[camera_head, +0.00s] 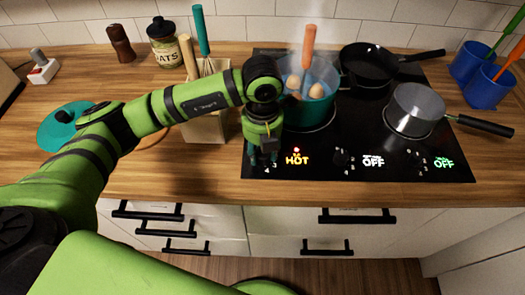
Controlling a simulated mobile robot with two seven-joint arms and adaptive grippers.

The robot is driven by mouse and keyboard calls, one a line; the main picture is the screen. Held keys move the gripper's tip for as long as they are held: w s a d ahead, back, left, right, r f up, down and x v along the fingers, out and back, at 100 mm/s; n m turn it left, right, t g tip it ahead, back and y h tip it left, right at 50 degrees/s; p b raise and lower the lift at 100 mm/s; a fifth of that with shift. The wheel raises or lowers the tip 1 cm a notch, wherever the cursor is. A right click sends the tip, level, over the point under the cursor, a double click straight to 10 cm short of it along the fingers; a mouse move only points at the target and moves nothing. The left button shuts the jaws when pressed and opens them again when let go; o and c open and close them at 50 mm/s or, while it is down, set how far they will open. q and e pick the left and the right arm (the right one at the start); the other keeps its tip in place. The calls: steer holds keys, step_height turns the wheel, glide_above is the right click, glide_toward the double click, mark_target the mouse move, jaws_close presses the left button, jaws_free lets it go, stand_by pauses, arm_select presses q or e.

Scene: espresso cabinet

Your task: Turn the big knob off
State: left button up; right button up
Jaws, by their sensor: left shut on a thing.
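The black cooktop (320,172) has a row of knobs along its front edge. My left gripper (264,158) points down at the front left corner of the cooktop, over the place of the left knob. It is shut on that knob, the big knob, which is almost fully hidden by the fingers. The display beside it (296,160) glows orange and reads HOT, with a small red mark above. The middle knob (342,158) and the right knob (414,160) are free, and the displays beside them read OFF. My right gripper is not in view.
A teal pot (308,117) with eggs and an orange-handled utensil steams behind my gripper. A black pan (368,66) and a grey saucepan (417,104) stand on the cooktop. A utensil holder (205,128) is left of it. Blue cups (488,88) stand at right.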

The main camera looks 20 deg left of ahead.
arm_select(q)
steer(key=shift+s+f+n, duration=0.15)
steer(key=shift+s+n, duration=0.05)
steer(key=shift+n, duration=0.2)
steer(key=o, duration=1.1)
steer(key=shift+o, duration=0.2)
steer(key=shift+w, duration=0.1)
steer(key=shift+r, duration=0.45)
step_height(320, 180, up, 11)
steer(key=shift+r, duration=0.15)
